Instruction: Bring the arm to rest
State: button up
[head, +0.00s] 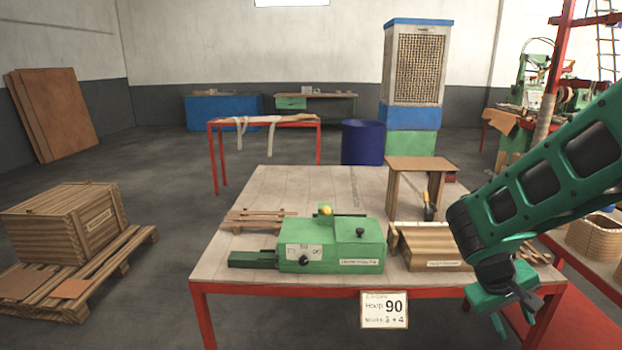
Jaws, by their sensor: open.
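My green and black arm (532,185) reaches in from the right edge of the head view, with its wrist bent downward. The arm hides part of the table's right side.
A green machine (340,245) with a yellow knob stands at the table's front middle. A wooden box (432,246) is beside it, close to my arm. A small wooden stand (418,164) is behind. A side table (580,268) with coils is at right.

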jog(key=s+a+r+m+y, duration=0.1)
jog(key=s+r+m+y, duration=0.2)
jog(key=s, duration=0.6)
jog(key=s+a+r+m+y, duration=0.1)
jog(key=s+r+m+y, duration=0.2)
jog(key=s, duration=0.7)
jog(key=shift+s+r+m+g+y, duration=0.2)
jog(key=shift+r+m+g+y, duration=0.15)
jog(key=shift+r, duration=0.2)
jog(key=shift+a, duration=0.1)
jog(key=shift+w+f, duration=0.25)
jog(key=shift+w, duration=0.35)
